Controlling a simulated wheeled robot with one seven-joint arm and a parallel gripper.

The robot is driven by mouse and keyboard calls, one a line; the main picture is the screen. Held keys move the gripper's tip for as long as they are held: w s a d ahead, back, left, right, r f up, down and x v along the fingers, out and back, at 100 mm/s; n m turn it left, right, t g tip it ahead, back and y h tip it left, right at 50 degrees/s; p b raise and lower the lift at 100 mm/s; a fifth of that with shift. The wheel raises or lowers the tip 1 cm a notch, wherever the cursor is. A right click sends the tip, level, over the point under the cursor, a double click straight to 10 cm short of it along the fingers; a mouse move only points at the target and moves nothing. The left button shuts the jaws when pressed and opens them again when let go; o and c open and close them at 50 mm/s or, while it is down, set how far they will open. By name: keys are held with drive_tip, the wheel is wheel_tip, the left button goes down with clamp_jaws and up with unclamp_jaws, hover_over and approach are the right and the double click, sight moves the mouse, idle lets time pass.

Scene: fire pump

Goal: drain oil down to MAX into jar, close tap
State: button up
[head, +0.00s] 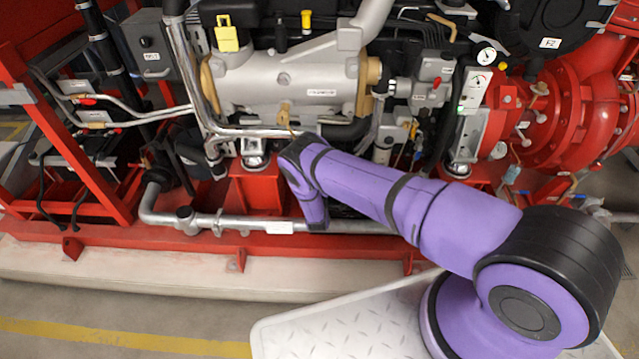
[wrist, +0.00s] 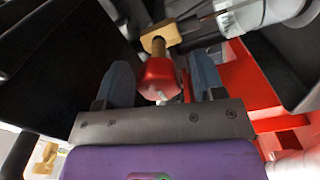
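My gripper (wrist: 161,66) shows in the wrist view with its two blue-grey fingers apart, one on each side of a red piece (wrist: 160,76), which looks like the tap's handle. A narrow gap shows between the red piece and each finger, so I see no firm contact. Behind the red piece is a brass fitting (wrist: 161,38) on a short stem. A small pale tip shows at the red piece's near end. In the head view my arm hides my gripper and the tap. I cannot make out a jar, a dipstick level or any oil flow.
In the head view the engine (head: 285,85) stands behind my arm, above a red frame (head: 130,236) with a grey pipe (head: 265,223) along it. Dark engine parts crowd my gripper's left in the wrist view; a red bracket (wrist: 245,85) stands right.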

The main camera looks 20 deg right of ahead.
drive_tip(key=v, duration=1)
drive_tip(key=shift+s, duration=0.4)
drive_tip(key=shift+a, duration=0.15)
idle(5.9)
